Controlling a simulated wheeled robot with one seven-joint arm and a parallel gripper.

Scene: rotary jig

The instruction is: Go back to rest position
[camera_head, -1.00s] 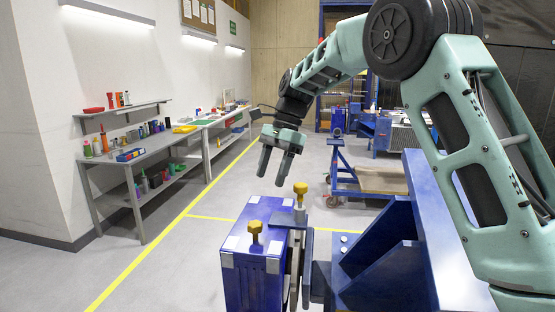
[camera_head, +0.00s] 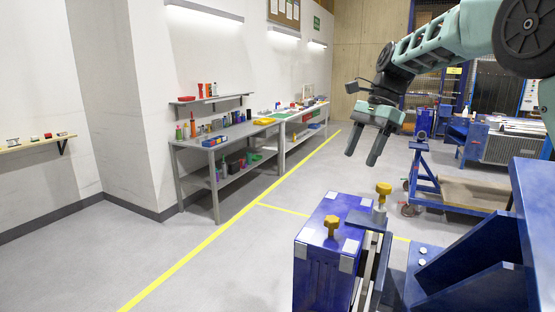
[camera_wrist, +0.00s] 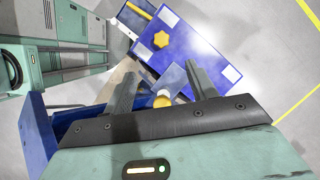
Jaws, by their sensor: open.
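My gripper (camera_head: 366,146) is open and empty in the head view. It hangs in the air above the blue jig box (camera_head: 322,262), with its fingers pointing down. The box has a yellow knob (camera_head: 332,227) on its top. A second yellow knob (camera_head: 383,190) stands on a post beside it. In the wrist view my gripper's fingers (camera_wrist: 160,88) are spread with clear space between them. The blue box (camera_wrist: 185,48) lies beyond the fingertips there, and one yellow knob (camera_wrist: 161,101) shows between the fingers.
A grey workbench (camera_head: 200,143) with bottles and tools stands along the left wall. A blue cart (camera_head: 440,190) stands behind the jig. A large blue bracket (camera_head: 470,270) fills the lower right. The floor (camera_head: 190,235) left of the jig is open, with yellow lines.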

